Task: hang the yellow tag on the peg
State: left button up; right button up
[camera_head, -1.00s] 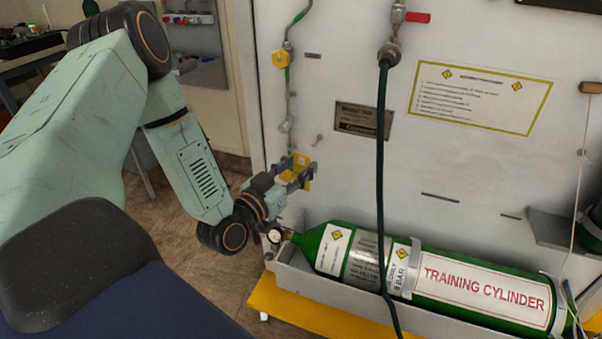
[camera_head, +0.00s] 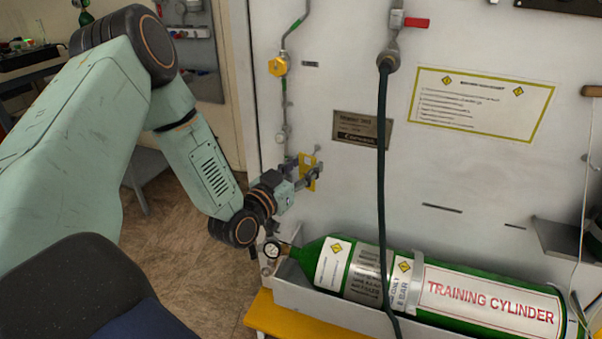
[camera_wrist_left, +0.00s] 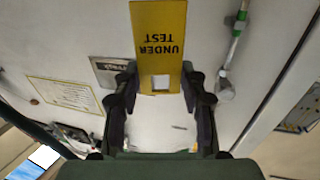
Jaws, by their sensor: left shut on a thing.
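The yellow tag (camera_head: 308,172) is held in front of the white panel, upright in the head view. My left gripper (camera_head: 302,178) is shut on it. In the left wrist view the tag (camera_wrist_left: 160,40) reads "UNDER TEST" upside down and has a square hole between the fingertips of my left gripper (camera_wrist_left: 160,88). A small grey peg (camera_head: 317,148) seems to stick out of the panel just above the tag; it is too small to tell its gap to the tag. I cannot make out the peg in the left wrist view. My right gripper is not in view.
A dark hose (camera_head: 382,200) hangs down the panel to the right. A pipe with a yellow valve knob (camera_head: 278,67) runs left of the tag. A green training cylinder (camera_head: 440,290) lies in a tray below. A metal nameplate (camera_head: 362,129) is right of the tag.

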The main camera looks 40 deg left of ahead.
pick_arm(q)
jog(key=shift+w+a+f, duration=0.3)
jog(key=shift+w, duration=0.25)
jog(key=shift+w+r+b, duration=0.1)
jog(key=shift+w+b, duration=0.65)
jog(key=shift+w+a, duration=0.25)
jog(key=shift+w, duration=0.2)
jog(key=shift+w+f+b, duration=0.4)
jog(key=shift+b, duration=0.2)
jog(key=shift+w+a+f, duration=0.1)
jog(key=shift+w+f, duration=0.05)
jog(key=o, duration=1)
jog(key=shift+c, duration=0.2)
